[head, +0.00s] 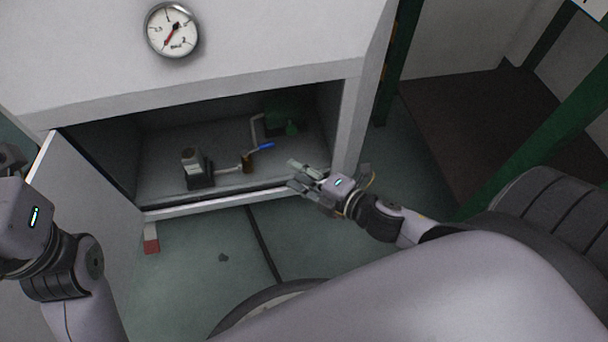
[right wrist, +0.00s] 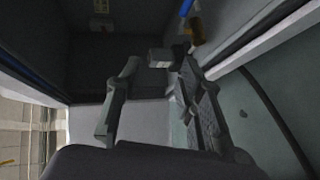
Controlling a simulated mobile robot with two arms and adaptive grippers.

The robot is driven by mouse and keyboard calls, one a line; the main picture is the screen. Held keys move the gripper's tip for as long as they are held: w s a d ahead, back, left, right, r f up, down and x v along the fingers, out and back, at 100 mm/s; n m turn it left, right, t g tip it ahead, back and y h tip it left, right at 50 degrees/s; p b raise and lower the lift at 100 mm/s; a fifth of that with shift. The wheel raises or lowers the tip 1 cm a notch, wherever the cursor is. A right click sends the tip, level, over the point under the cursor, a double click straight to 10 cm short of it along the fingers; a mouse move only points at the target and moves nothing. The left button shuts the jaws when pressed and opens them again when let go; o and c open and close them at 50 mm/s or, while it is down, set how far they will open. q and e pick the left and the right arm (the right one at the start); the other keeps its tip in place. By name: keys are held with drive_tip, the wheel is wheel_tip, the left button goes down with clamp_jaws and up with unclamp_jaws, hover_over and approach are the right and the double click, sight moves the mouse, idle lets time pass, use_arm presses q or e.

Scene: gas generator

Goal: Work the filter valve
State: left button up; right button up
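The filter valve, with a blue lever (head: 264,147) on a brass body (head: 247,163), sits on a thin pipe inside the open cabinet. In the right wrist view, the blue lever (right wrist: 186,8) and brass body (right wrist: 194,32) show at the top, beyond one fingertip. My right gripper (head: 298,176) is at the cabinet's front right opening, right of and nearer than the valve, apart from it. Its fingers (right wrist: 157,85) are spread with nothing clearly held. My left gripper (head: 12,160) is at the left edge, partly cut off; its fingers are unclear.
A dark grey unit with a pale top (head: 194,165) stands left of the valve; a green part (head: 288,120) is behind it. The cabinet door (head: 90,210) stands open at the left. The cabinet's right post (head: 350,130) is close to my right gripper. A gauge (head: 172,30) is above.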

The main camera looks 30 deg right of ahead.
drive_tip(key=shift+s+r, duration=0.2)
drive_tip(key=shift+s, duration=0.7)
